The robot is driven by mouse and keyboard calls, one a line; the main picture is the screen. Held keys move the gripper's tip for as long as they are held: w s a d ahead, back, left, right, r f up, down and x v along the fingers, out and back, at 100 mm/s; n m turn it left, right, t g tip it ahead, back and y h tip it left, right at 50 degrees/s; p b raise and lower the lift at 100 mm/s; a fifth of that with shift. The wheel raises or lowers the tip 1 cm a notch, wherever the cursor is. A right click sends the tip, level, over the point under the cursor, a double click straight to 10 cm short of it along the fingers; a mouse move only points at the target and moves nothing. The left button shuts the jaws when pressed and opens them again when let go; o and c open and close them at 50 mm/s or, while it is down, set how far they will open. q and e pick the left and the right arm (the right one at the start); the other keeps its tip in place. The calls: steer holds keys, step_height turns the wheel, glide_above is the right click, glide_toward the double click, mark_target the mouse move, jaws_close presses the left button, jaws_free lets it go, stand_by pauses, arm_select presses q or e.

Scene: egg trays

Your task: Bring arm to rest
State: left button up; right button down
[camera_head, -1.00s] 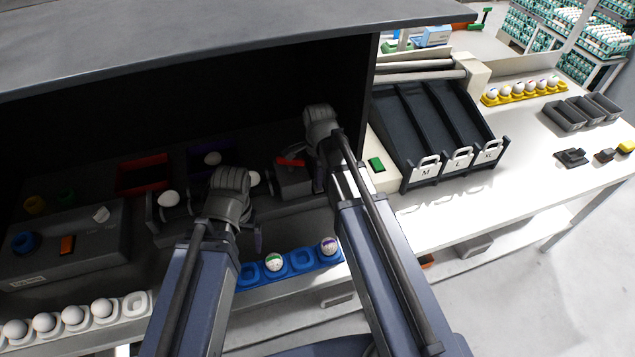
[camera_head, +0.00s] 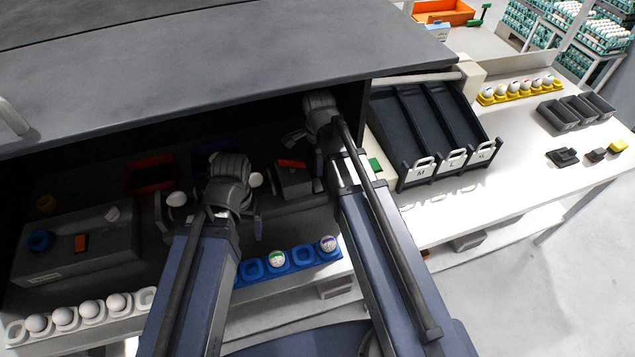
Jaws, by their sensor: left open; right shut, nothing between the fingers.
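My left gripper (camera_head: 226,186) is inside the dark cabinet, above the front shelf. It is open, with its fingertips mostly hidden behind the wrist. One white egg (camera_head: 176,199) shows left of it and another (camera_head: 255,180) just right of it. My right gripper (camera_head: 318,125) is further right, near the cabinet's right wall. It is shut and empty, and its fingertips are partly hidden by my arm. Both arms reach forward from the bottom of the view.
The cabinet roof (camera_head: 200,85) overhangs both grippers. A blue tray (camera_head: 300,257) with two marked eggs and a white tray (camera_head: 146,298) with several eggs lie in front. A grey box (camera_head: 80,245) stands left. Dark chutes (camera_head: 430,120) stand right.

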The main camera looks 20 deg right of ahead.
steer(key=s+a+n+h, duration=0.1)
steer(key=s+a+n, duration=1)
steer(key=n, duration=1)
steer(key=shift+s+a+f, duration=0.2)
steer(key=shift+s+a, duration=0.1)
steer(key=shift+s, duration=1.4)
